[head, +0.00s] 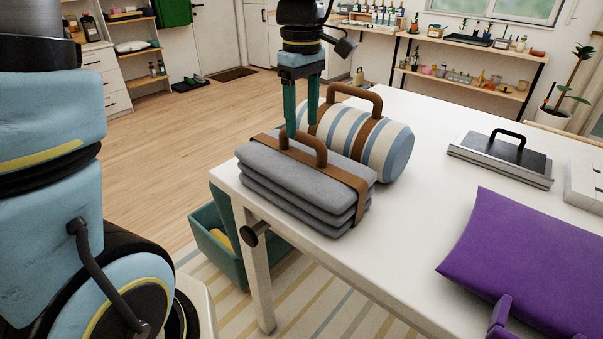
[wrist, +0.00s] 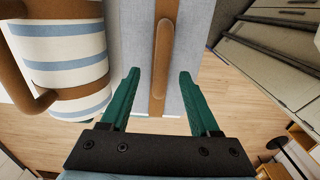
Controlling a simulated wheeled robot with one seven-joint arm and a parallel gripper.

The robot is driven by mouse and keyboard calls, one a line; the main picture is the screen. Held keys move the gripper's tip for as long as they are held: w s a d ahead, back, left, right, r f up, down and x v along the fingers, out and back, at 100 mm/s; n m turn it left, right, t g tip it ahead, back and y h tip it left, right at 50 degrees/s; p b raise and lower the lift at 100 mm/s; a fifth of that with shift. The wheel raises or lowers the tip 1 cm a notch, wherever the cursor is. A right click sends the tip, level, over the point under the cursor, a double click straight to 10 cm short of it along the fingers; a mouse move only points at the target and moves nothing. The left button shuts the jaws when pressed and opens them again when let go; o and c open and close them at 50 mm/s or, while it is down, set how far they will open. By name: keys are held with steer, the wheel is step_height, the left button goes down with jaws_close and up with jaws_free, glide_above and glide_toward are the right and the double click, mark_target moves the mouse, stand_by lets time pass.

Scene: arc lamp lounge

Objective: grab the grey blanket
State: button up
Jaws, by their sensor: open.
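The grey blanket (head: 300,190) lies folded in layers near the corner of the white table, with a brown strap and an upright brown handle (head: 318,147) on top. In the wrist view the grey blanket (wrist: 198,35) fills the upper middle, and its handle (wrist: 164,50) runs lengthwise. My gripper (head: 300,130) points down over the blanket's far left part, at the handle. In the wrist view my gripper (wrist: 158,88) is open, with one green finger on each side of the strap line and the handle just beyond the tips. Nothing is held.
A striped roll (head: 365,140) with a brown handle lies right behind the blanket on the white table (head: 400,215). A purple cushion (head: 520,260) and a black-handled flat plate (head: 500,158) are to the right. A teal bin (head: 215,245) stands below the table's left end.

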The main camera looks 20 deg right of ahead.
mark_target(302, 133)
step_height(302, 133, down, 4)
steer(key=shift+s+f+p, duration=0.15)
steer(key=shift+p, duration=0.45)
steer(key=shift+c, duration=0.2)
jaws_close()
stand_by(0.8)
